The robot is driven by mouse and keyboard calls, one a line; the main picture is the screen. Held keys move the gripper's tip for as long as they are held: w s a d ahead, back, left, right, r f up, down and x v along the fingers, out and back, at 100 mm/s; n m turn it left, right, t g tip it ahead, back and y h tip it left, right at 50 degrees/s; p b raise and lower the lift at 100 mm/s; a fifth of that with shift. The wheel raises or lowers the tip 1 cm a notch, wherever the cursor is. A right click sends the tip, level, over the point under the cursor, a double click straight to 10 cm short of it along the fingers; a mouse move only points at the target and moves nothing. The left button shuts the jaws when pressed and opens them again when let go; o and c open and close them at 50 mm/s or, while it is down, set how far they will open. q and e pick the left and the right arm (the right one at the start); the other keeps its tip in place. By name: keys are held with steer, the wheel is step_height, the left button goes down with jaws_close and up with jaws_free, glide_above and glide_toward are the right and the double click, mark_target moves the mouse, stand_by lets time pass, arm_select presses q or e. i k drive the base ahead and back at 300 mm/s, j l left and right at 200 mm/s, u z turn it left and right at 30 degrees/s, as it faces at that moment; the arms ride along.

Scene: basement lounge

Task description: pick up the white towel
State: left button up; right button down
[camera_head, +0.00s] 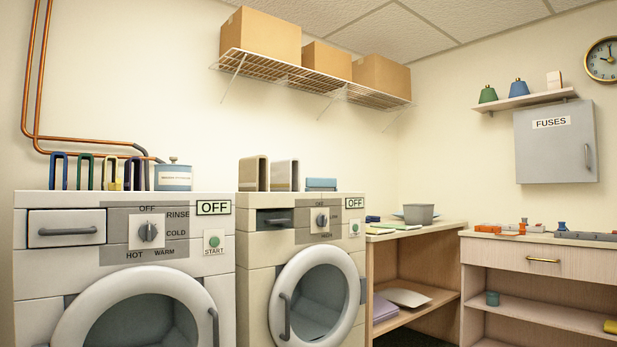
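A flat white cloth-like item (403,297), which looks like the white towel, lies on the lower shelf of the open wooden table to the right of the machines. Neither of my grippers shows in the head view.
Two front-loading machines, one white (50,280) and one beige (250,300), stand at left and centre. The table top (440,226) holds a grey tub (419,214) and flat cloths. A wooden cabinet (500,258) stands at right, with small items on top.

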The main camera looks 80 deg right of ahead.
mark_target(284, 172)
steer(key=z, duration=2.4)
